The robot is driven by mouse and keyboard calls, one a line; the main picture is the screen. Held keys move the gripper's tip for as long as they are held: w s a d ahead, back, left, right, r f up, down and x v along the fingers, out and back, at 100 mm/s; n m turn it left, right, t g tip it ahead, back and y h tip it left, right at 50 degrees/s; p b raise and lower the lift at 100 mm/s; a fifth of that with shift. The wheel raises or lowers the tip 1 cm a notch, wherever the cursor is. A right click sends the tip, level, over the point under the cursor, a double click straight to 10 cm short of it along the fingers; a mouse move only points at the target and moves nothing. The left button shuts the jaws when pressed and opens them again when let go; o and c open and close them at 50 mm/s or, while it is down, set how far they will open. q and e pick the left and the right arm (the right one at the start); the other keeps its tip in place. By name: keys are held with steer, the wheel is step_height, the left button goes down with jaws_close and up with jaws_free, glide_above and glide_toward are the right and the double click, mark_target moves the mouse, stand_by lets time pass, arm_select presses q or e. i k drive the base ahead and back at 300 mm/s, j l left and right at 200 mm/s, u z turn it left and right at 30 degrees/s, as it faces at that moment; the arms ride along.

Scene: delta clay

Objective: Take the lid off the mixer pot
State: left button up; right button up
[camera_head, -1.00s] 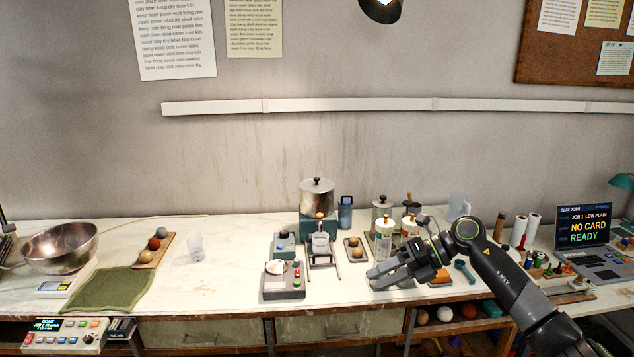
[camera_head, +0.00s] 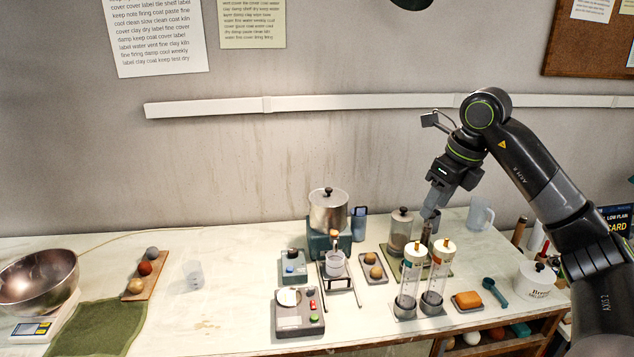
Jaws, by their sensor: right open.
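My left gripper is not in view.
A lidded glass jar (camera_head: 399,232) and two clear cylinders (camera_head: 409,283) stand between the pot and my right arm. A blue container (camera_head: 359,224) is beside the pot. A small press (camera_head: 336,265) stands in front. The table's left middle is mostly clear.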

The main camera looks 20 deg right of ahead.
mark_target(324, 197)
steer(key=i, duration=1.3)
